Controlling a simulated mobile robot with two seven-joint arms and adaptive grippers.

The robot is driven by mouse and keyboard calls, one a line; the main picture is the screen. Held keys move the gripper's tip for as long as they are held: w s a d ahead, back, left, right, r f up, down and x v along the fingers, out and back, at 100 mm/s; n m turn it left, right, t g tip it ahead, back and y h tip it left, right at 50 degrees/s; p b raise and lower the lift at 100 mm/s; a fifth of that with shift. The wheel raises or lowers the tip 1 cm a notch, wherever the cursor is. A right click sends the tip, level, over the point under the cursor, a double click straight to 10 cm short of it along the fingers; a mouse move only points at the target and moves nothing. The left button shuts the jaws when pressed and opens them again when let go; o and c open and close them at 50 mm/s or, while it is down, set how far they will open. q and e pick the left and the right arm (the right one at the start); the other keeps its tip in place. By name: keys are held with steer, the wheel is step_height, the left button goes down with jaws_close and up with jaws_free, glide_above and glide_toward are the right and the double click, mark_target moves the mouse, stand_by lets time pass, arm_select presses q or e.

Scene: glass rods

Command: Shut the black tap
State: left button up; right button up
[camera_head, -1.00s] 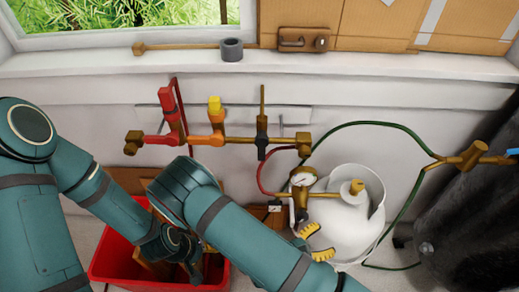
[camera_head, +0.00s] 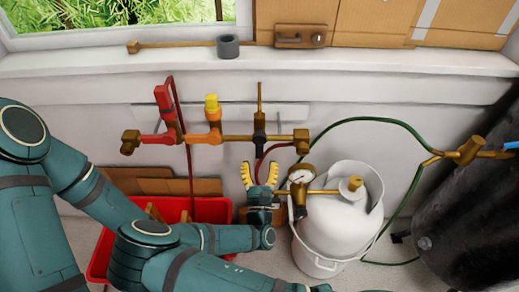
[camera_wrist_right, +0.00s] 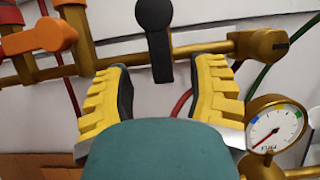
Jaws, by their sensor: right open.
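The black tap (camera_head: 260,134) sits on the brass pipe along the back wall. Its black handle hangs down across the pipe. In the right wrist view the black tap (camera_wrist_right: 155,30) is at the top centre, with the handle's lower end between my fingertips. My right gripper (camera_head: 259,171) points up just below the tap, with yellow ribbed fingers. It is open and empty, its fingers either side of the handle's line; I see no contact in the right wrist view (camera_wrist_right: 162,75). My left gripper is hidden behind my right arm.
A red-handled tap (camera_head: 164,97) and an orange tap (camera_head: 212,120) share the pipe to the left. A pressure gauge (camera_head: 301,177) and white gas cylinder (camera_head: 345,215) stand close on the right. A red crate (camera_head: 215,207) is below left. Hoses run behind.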

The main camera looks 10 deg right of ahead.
mark_target(260, 152)
steer(key=shift+b+x, duration=0.3)
steer(key=shift+x, duration=2.4)
steer(key=shift+r, duration=0.1)
jaws_close()
